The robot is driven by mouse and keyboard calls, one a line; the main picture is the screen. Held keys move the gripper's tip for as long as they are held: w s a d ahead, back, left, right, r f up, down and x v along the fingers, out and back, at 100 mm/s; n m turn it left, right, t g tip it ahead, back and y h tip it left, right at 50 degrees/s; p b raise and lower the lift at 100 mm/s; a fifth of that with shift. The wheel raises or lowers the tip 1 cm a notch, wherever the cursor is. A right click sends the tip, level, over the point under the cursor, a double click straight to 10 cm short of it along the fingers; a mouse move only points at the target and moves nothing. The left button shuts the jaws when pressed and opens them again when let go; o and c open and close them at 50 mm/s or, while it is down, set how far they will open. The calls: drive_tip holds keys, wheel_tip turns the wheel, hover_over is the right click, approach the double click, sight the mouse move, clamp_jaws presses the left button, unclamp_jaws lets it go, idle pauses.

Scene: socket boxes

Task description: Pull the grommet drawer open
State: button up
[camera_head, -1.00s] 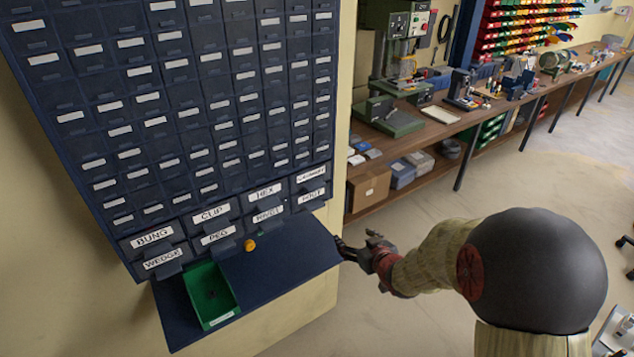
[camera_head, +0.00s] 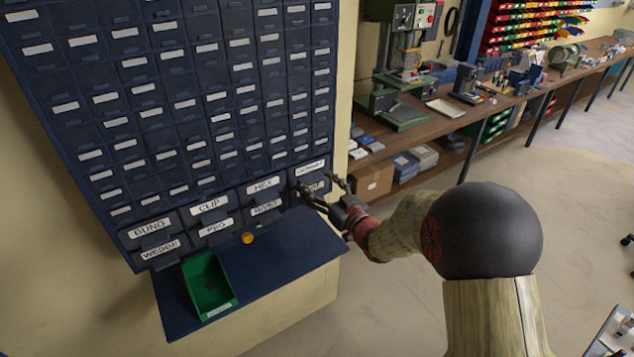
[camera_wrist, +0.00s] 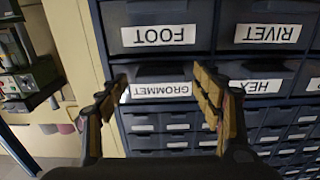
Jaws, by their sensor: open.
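The grommet drawer (camera_head: 310,168) is in the upper of the two large-drawer rows, at the right end of the dark blue cabinet. It looks shut. In the wrist view, which is upside down, its white GROMMET label (camera_wrist: 162,90) is between my fingers. My gripper (camera_head: 320,187) is open in front of the right-end drawers, and its two fingers (camera_wrist: 163,96) flank the label in the wrist view. Nothing is between the fingers. I cannot tell whether they touch the drawer. In the head view, my gripper partly covers the foot drawer below.
The foot drawer (camera_wrist: 158,37), rivet drawer (camera_wrist: 268,35) and hex drawer (camera_wrist: 260,86) adjoin it. A blue shelf (camera_head: 290,245) juts out below, holding a green bin (camera_head: 208,285) and a small orange-yellow piece (camera_head: 248,238). A workbench (camera_head: 450,115) stands to the right.

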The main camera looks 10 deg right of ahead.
drive_tip(key=shift+w+a, duration=0.1)
drive_tip(key=shift+w, duration=0.3)
drive_tip(key=shift+c, duration=0.2)
drive_tip(key=c, duration=1.7)
drive_tip(key=shift+o, duration=0.2)
drive_tip(key=shift+s+f, duration=0.1)
drive_tip(key=shift+s, duration=0.1)
drive_tip(key=b+v, duration=0.1)
drive_tip(key=v, duration=1.1)
drive_tip(key=shift+s, duration=0.35)
